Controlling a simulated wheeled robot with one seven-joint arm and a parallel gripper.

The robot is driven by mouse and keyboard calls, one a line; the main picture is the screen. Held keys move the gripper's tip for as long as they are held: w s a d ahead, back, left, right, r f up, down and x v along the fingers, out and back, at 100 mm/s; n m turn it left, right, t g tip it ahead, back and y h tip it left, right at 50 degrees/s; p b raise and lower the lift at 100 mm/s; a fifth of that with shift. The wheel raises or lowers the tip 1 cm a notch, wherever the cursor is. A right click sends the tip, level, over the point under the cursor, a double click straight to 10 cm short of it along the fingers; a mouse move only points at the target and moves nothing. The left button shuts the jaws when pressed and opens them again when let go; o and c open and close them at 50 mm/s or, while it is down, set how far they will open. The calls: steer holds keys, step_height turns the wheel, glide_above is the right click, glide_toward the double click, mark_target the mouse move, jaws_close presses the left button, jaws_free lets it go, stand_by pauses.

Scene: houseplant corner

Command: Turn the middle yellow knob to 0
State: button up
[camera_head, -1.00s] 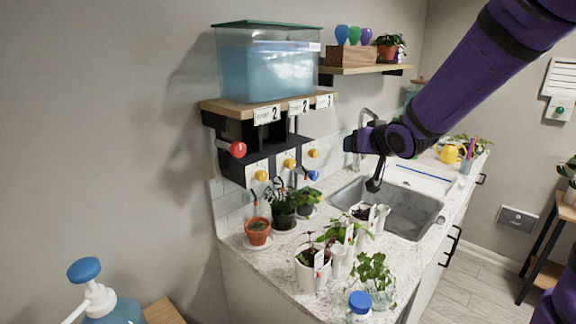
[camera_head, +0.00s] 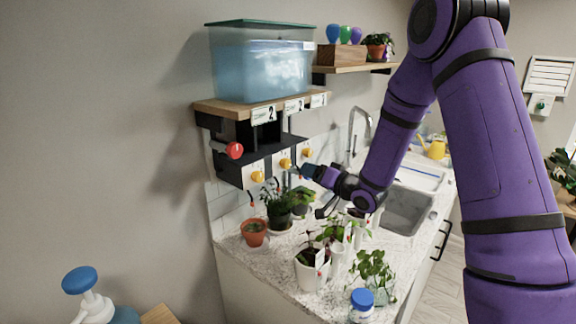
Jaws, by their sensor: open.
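Three yellow knobs sit in a row on the front of the dark dispenser unit under the tank shelf. The middle yellow knob (camera_head: 285,164) lies between the left yellow knob (camera_head: 257,177) and the right yellow knob (camera_head: 307,153). My gripper (camera_head: 294,171) is open, just right of and slightly below the middle knob; it looks empty. Its fingertips are small and dark here, so I cannot tell whether they touch the knob. The knob's pointer is too small to read. A label card (camera_head: 263,115) on the shelf edge reads 2.
A red ball handle (camera_head: 235,150) sticks out at the unit's left. Potted plants, including a terracotta pot (camera_head: 254,233) and a white pot (camera_head: 311,272), crowd the counter below my gripper. A tank of blue water (camera_head: 262,65) stands above. The sink (camera_head: 408,212) is to the right.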

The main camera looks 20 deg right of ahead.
mark_target(288, 164)
steer(key=x, duration=0.9)
steer(key=shift+w, duration=0.35)
steer(key=shift+a, duration=0.1)
steer(key=shift+c, duration=0.2)
steer(key=c, duration=0.9)
